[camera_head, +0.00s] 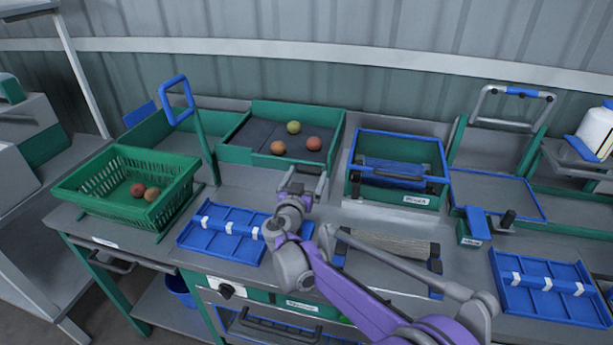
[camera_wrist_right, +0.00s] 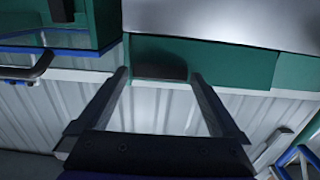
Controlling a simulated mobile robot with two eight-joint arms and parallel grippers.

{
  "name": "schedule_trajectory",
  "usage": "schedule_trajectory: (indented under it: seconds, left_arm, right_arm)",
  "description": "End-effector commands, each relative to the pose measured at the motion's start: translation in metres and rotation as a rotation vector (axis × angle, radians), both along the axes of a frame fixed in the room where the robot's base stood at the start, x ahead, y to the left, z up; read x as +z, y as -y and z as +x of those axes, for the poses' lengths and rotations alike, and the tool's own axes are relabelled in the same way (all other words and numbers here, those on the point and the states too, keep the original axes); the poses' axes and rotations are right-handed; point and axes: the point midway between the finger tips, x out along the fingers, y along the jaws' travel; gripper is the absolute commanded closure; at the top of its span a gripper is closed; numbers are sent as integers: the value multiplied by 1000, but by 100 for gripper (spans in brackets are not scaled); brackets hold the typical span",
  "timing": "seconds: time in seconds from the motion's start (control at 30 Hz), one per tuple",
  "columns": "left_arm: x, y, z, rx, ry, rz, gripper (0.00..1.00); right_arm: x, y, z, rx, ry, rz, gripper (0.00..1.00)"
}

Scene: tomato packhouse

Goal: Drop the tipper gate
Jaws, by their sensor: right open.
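The green tipper tray (camera_head: 240,155) stands at the back of the bench with a dark sloped floor and three tomatoes (camera_head: 293,127) in it. Its front side towards the right is where a gate would be, but my right gripper (camera_head: 306,178) partly covers that spot and I cannot make the gate out clearly. My right gripper is open, in front of the tray's right front corner. In the right wrist view a green panel with a dark patch (camera_wrist_right: 160,66) shows between the open fingertips (camera_wrist_right: 160,76); no contact is visible. My left gripper is not in view.
A green basket (camera_head: 95,190) with two tomatoes stands at left, by an upright blue handle (camera_head: 175,97). A blue-rimmed green crate (camera_head: 420,141) stands close right of my gripper. Blue divided trays (camera_head: 190,238) and a slatted pad (camera_head: 390,243) lie in front.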

Motion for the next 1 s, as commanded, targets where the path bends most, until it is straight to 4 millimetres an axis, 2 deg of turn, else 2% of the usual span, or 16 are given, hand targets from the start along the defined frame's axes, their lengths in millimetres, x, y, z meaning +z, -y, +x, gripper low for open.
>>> schedule_trajectory:
  seconds: [0.17, 0.43, 0.6, 0.97, 1.0]
  left_arm:
    - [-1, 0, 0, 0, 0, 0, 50]
    - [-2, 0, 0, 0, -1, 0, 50]
    - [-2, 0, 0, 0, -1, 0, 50]
    - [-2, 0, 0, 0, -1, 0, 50]
    - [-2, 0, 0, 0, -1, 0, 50]
  right_arm:
    - [1, -8, -22, 2, 0, 1, 0]
    - [2, -24, -74, 3, 0, 0, 0]
    - [2, -31, -95, 1, 0, 1, 0]
    - [2, -33, -102, 0, 0, 1, 0]
    - [2, -33, -102, 0, 0, 1, 4]
